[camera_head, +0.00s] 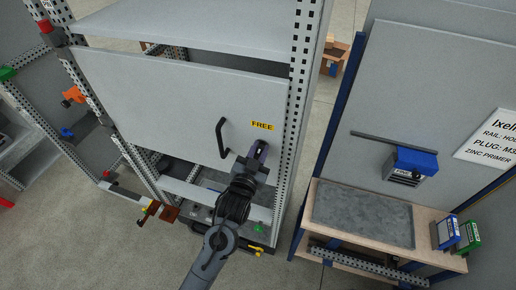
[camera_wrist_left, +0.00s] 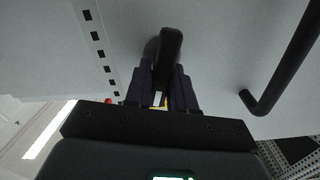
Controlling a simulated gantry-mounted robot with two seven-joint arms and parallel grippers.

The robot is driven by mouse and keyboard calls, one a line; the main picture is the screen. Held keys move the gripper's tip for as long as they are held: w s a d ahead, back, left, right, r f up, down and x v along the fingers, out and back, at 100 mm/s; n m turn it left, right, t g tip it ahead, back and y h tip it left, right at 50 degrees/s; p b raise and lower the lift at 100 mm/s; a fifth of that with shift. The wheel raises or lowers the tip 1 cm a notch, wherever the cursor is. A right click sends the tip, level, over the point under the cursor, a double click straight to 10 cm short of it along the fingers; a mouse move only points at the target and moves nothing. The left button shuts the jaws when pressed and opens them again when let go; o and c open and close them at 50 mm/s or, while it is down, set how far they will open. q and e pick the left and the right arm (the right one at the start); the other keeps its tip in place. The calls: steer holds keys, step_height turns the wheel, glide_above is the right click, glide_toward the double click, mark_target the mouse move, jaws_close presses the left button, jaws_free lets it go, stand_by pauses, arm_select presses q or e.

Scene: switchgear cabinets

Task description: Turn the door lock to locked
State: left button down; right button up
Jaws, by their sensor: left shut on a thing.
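The grey cabinet door (camera_head: 170,95) carries a yellow label reading FREE (camera_head: 262,125) and a black bar handle (camera_head: 221,138). The handle also shows at the right of the left wrist view (camera_wrist_left: 285,70). My left gripper (camera_head: 261,149) is at the door's lower right, below the label and right of the handle. In the left wrist view my left gripper (camera_wrist_left: 163,88) is shut on the dark door lock lever (camera_wrist_left: 169,46), which stands out from the door between the fingers. My right gripper is out of view.
A perforated cabinet post (camera_head: 297,90) runs close along the door's right side. Cabinet rails and small coloured parts lie below the door.

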arm_select(q)
steer(key=m+p, duration=0.1)
steer(key=m, duration=0.2)
steer(key=shift+d+m, duration=0.15)
steer(key=shift+m, duration=0.25)
steer(key=m+p, duration=0.1)
steer(key=m, duration=0.2)
steer(key=shift+s+d+f+m+p, duration=0.1)
steer(key=shift+d+f+m+p, duration=0.05)
steer(key=shift+m+p, duration=0.2)
steer(key=m, duration=0.3)
steer(key=m+p, duration=0.1)
steer(key=shift+d+f, duration=0.1)
steer(key=shift+f, duration=0.15)
steer(key=shift+f+m+p, duration=0.2)
steer(key=shift+m+p, duration=0.2)
steer(key=shift+m, duration=1.25)
steer(key=c, duration=1)
jaws_free()
steer(key=shift+c, duration=0.2)
steer(key=shift+s, duration=0.2)
